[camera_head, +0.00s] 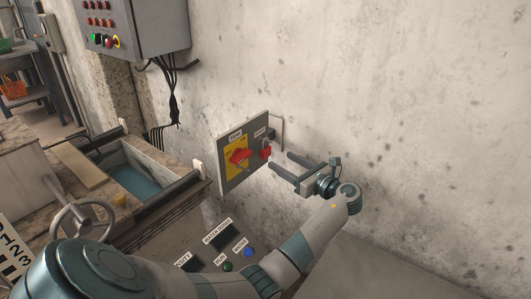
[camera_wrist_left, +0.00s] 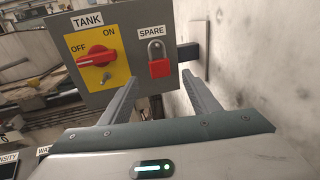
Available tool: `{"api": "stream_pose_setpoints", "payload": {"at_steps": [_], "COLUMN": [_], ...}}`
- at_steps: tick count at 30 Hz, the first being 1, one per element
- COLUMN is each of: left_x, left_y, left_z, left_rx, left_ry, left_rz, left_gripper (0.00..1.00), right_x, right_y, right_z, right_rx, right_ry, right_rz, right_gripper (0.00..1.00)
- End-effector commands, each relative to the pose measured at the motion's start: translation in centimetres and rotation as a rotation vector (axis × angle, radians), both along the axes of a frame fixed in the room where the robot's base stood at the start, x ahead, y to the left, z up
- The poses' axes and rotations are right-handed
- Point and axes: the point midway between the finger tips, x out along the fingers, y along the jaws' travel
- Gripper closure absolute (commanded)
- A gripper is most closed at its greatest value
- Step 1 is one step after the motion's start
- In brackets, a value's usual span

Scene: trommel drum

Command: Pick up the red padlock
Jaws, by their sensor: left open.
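The red padlock (camera_head: 265,153) hangs by its grey shackle under the SPARE label on the right part of a grey wall panel (camera_head: 230,182). In the left wrist view the padlock (camera_wrist_left: 159,69) shows upright between the fingers in the picture, beyond their tips. My left gripper (camera_head: 281,160) is open and empty, just to the right of the padlock in the head view, its fingers pointing at the panel. A gap seems to remain between fingertips and padlock. My right gripper is not in view.
A red rotary switch (camera_wrist_left: 96,56) on a yellow TANK plate sits left of the padlock. The concrete wall (camera_head: 400,100) runs close beside the gripper. A tank with water (camera_head: 135,180), a handwheel (camera_head: 82,222) and a labelled button console lie left and below.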

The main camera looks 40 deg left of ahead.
Motion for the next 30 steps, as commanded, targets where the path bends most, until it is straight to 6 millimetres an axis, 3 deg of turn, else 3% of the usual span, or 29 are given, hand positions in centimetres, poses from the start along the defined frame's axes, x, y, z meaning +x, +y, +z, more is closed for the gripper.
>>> {"api": "stream_pose_setpoints", "payload": {"at_steps": [5, 19, 30], "left_x": [0.1, 0.1, 0.3], "left_y": [1.5, 2.1, 6.2], "left_z": [-0.1, 0.0, 0.6], "left_rx": [0.0, 0.0, 0.0], "left_ry": [0.0, 0.0, 0.001], "left_rz": [0.001, 0.001, 0.001], "left_gripper": [0.44, 0.44, 0.44], "right_x": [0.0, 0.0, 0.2], "right_y": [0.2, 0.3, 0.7], "right_z": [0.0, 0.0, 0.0], "right_rx": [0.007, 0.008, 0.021], "right_ry": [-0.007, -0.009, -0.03], "right_rz": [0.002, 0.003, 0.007], "right_gripper": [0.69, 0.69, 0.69]}}
